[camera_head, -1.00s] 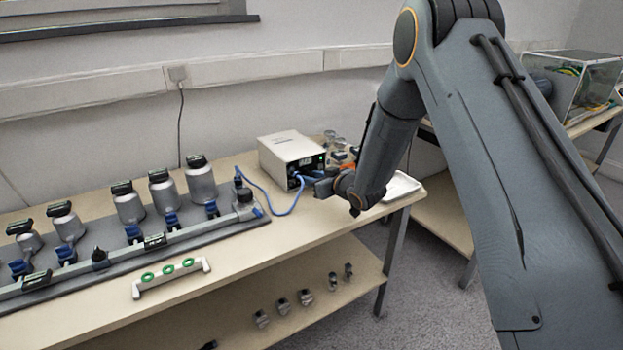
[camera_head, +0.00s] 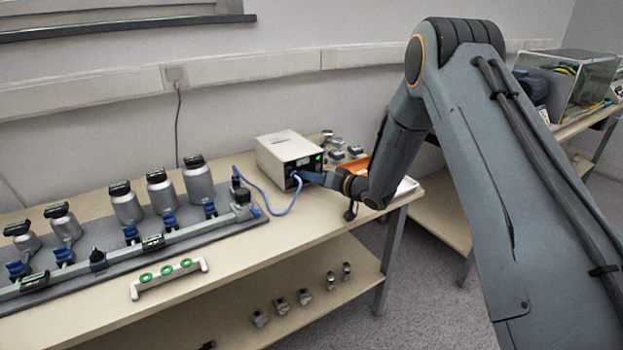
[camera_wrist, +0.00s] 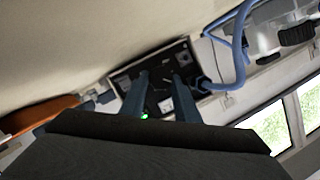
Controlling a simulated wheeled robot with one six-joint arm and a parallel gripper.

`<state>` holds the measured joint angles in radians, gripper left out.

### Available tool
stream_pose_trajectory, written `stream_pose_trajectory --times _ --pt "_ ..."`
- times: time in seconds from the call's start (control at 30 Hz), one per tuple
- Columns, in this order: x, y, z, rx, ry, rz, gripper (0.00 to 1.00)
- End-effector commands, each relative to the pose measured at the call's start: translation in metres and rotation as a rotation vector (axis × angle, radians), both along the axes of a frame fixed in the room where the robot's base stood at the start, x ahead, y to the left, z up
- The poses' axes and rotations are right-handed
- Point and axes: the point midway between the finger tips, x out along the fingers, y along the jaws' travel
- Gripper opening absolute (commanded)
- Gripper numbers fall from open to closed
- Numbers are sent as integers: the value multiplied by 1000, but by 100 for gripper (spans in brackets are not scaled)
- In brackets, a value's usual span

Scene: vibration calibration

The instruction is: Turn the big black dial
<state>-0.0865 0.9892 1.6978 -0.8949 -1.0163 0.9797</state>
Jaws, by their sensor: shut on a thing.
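The white instrument box (camera_head: 284,147) stands at the back right of the bench. Its dark front panel (camera_wrist: 121,80) faces my gripper and shows a small green light. The big black dial (camera_wrist: 160,84) is on this panel, between my two fingers in the wrist view, small and dark there. My gripper (camera_wrist: 160,77) is shut on the dial, its fingers pointing at the panel. In the head view my gripper (camera_head: 312,177) reaches the box front from the right, and the dial is hidden.
A blue cable (camera_head: 285,212) loops from the box front, close beside my fingers. A rail plate with several silver canisters (camera_head: 160,195) fills the left bench. An orange tray (camera_head: 354,165) lies right of the box. The bench front between box and edge is mostly clear.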

Motion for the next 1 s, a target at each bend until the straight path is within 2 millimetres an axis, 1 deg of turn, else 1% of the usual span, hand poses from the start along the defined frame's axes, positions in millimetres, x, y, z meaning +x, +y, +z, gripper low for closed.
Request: stream_pose_trajectory --times 0.47,0.5,0.6,0.87,1.0 --pt "1 0 0 11 6 -1 6" --pt "1 0 0 11 6 -1 34" --pt "1 0 0 11 6 -1 47" --pt "0 0 0 11 7 0 47" --pt "-6 -7 2 11 8 -1 47"
